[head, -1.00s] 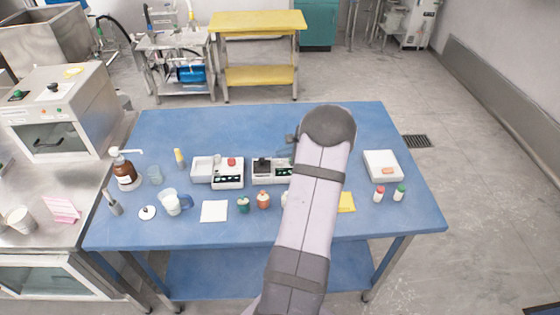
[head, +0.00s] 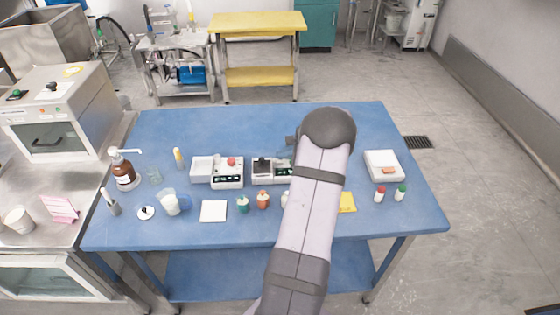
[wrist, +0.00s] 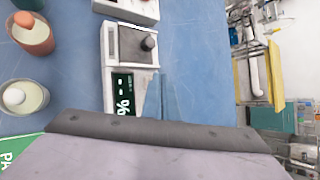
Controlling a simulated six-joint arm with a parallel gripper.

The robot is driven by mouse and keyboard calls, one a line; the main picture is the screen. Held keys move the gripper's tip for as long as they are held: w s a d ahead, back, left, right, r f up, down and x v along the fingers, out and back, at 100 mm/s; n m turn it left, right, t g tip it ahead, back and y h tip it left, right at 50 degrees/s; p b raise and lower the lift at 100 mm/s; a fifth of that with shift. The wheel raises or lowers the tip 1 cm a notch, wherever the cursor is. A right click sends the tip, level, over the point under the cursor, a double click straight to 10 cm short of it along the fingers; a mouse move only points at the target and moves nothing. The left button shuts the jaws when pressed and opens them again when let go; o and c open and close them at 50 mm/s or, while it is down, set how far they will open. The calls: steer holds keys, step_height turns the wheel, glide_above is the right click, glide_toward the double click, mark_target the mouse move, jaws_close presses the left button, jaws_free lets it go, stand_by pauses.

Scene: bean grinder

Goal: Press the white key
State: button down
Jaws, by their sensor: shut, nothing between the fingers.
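My gripper (wrist: 160,76) is shut and empty, beside the device's panel in the wrist view. I cannot tell whether it touches the device. In the head view my arm largely hides the gripper.
Small jars, including an orange one (head: 263,200), stand in front. A white box (head: 383,166) is at the right. The table's back left (head: 200,128) is clear.

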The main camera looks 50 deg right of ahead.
mark_target(283, 162)
steer(key=shift+f+b, duration=0.5)
steer(key=shift+b, duration=0.05)
stand_by(0.4)
steer(key=shift+r, duration=0.15)
stand_by(0.3)
steer(key=shift+r+p, duration=0.6)
steer(key=shift+r, duration=0.15)
steer(key=shift+r+p, duration=1.7)
steer(key=shift+r, duration=0.8)
